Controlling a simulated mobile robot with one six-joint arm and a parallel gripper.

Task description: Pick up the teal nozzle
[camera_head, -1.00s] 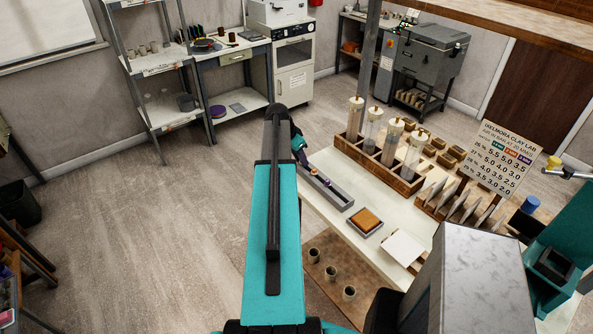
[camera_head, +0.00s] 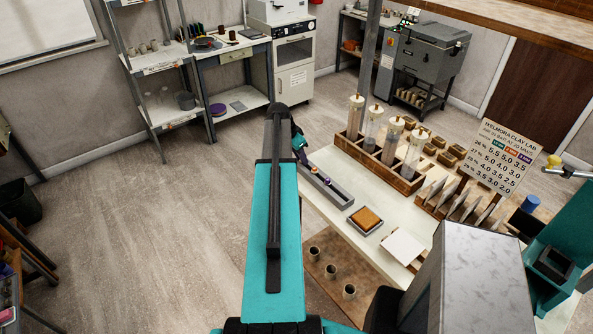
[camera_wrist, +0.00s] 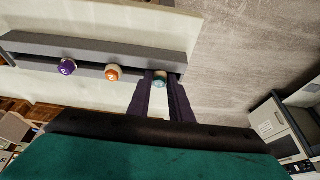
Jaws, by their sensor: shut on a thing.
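The teal nozzle (camera_wrist: 160,79) sits between the two fingertips of my gripper (camera_wrist: 161,84) in the wrist view, at the right end of a long grey tray (camera_wrist: 100,44). My gripper is shut on it, with a finger on each side. Whether the nozzle is clear of the tray floor cannot be told. An orange nozzle (camera_wrist: 113,73) and a purple nozzle (camera_wrist: 67,67) stand in the same tray to the left. In the head view the tray (camera_head: 337,195) lies at the table's left edge, and my arm hides most of the gripper.
A sponge in a small tray (camera_head: 365,220) and a white tile (camera_head: 403,246) lie nearby on the table. A wooden rack (camera_head: 350,146) with several clear cylinders stands behind. Three cups (camera_head: 331,272) stand on a lower board. Open floor lies to the left.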

